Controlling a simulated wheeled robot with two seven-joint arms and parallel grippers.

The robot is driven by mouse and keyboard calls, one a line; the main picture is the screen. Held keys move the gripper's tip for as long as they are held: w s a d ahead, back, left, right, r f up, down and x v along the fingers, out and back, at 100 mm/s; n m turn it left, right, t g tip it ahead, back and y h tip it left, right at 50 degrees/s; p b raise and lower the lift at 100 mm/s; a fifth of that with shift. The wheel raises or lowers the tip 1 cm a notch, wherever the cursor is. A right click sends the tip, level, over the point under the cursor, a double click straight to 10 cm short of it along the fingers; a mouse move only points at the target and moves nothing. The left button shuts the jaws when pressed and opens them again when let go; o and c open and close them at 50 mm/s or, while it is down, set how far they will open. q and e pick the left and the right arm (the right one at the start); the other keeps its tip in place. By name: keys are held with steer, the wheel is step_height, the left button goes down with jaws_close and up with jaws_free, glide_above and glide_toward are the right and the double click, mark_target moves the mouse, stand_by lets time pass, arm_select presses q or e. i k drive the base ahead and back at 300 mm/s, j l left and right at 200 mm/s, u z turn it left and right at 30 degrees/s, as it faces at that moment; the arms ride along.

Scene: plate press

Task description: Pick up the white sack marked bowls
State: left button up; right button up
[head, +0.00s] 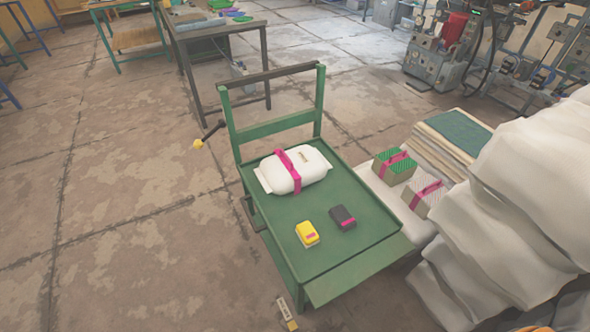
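A white sack (309,166) lies on its side on the green trolley's tray (262,211), towards the handle end. Nothing is holding the sack. Neither of my grippers is in view.
A yellow block (307,234) and a dark block (342,217) lie on the tray in front of the sack. The trolley's green handle frame (278,126) stands behind it. Two pink-strapped boxes (394,167) and white stacked sacks (528,190) crowd the right. Floor on the left is clear.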

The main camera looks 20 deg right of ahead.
mark_target(284, 172)
steer(key=i+j+z, duration=0.25)
steer(key=z, duration=0.2)
steer(key=i+j+z, duration=0.2)
steer(key=j+z, duration=0.2)
steer(key=i+j+z, duration=0.15)
steer(key=j+z, duration=0.3)
steer(key=i+j+z, duration=0.1)
steer(key=j+z, duration=0.3)
